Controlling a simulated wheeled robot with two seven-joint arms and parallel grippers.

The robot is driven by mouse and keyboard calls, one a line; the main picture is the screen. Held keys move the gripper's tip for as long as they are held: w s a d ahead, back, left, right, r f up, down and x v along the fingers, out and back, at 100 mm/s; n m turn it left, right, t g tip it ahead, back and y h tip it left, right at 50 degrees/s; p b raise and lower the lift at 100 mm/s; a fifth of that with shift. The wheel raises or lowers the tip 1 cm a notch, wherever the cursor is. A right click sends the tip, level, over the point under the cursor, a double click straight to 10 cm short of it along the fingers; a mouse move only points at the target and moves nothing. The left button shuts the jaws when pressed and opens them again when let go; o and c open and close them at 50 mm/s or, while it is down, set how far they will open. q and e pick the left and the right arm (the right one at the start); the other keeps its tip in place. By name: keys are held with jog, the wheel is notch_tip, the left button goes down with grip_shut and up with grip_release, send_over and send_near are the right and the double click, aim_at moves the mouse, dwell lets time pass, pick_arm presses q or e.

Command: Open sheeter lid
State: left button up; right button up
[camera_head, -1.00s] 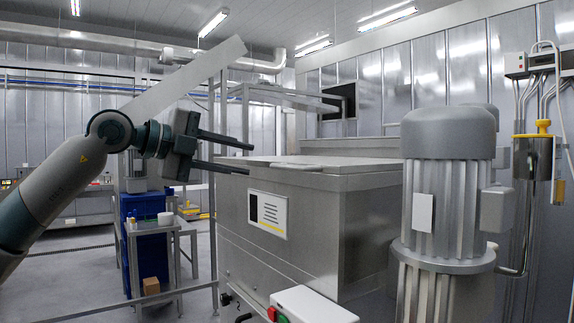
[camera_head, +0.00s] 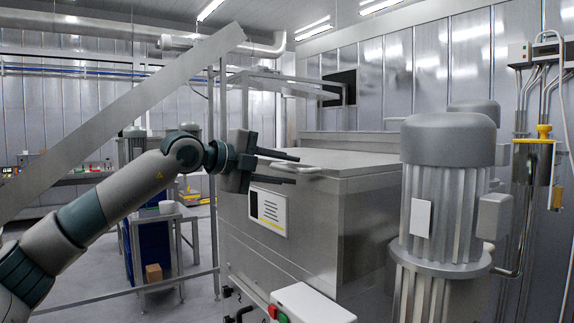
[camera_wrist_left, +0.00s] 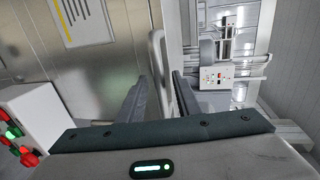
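The sheeter is a large steel box (camera_head: 330,215) with a flat lid (camera_head: 355,160) lying shut on top. A pale bar handle (camera_head: 309,169) sticks out from the lid's left front edge; it also shows in the left wrist view (camera_wrist_left: 156,55). My left gripper (camera_head: 297,168) is open at the handle, one finger above it and one below in the head view. In the left wrist view the handle's end lies between the two fingertips (camera_wrist_left: 160,85); contact cannot be told. My right gripper is not in view.
A big grey motor (camera_head: 447,190) stands at the right, close to the box. A white control box (camera_head: 312,303) with red and green buttons sits low in front. A small steel table (camera_head: 160,220) stands behind my left arm. A metal frame (camera_head: 280,85) rises behind the lid.

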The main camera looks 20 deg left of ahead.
pick_arm(q)
jog(key=shift+w+d, duration=0.2)
grip_shut()
